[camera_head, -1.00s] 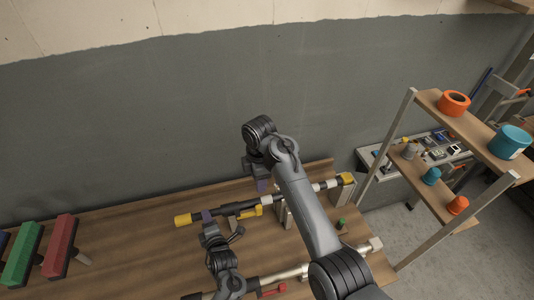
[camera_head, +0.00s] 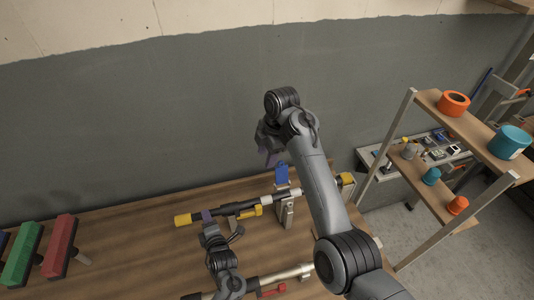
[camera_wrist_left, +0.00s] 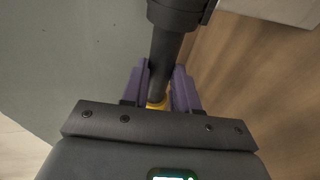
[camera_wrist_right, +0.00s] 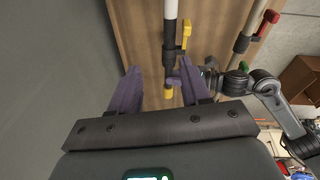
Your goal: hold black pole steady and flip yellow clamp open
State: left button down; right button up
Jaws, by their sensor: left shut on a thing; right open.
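The black pole (camera_head: 228,210) with a yellow end cap (camera_head: 182,220) lies across the bench and continues right as a white section. My left gripper (camera_head: 207,215) is shut on the black pole near that cap. The pole runs between its purple fingers in the left wrist view (camera_wrist_left: 162,75). The yellow clamp (camera_head: 250,211) sits on the pole's side, right of my left gripper; it also shows in the right wrist view (camera_wrist_right: 187,35). I cannot tell whether it is flipped open. My right gripper (camera_head: 268,152) is open, empty and raised above and apart from the pole.
A metal stand (camera_head: 285,212) with an upright blue piece (camera_head: 281,174) is by the pole. A second pole (camera_head: 285,275) with a red clamp (camera_head: 272,290) lies nearer. Green (camera_head: 22,268) and red (camera_head: 60,247) blocks are at left. A wooden shelf (camera_head: 440,115) stands right.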

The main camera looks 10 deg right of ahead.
jog(key=shift+c, duration=1.4)
jog(key=m+h, duration=0.2)
send_over(257, 207)
notch_tip(257, 207, down, 9)
jog(key=shift+g, duration=0.4)
notch_tip(257, 207, down, 12)
jog(key=shift+f, duration=0.1)
grip_shut()
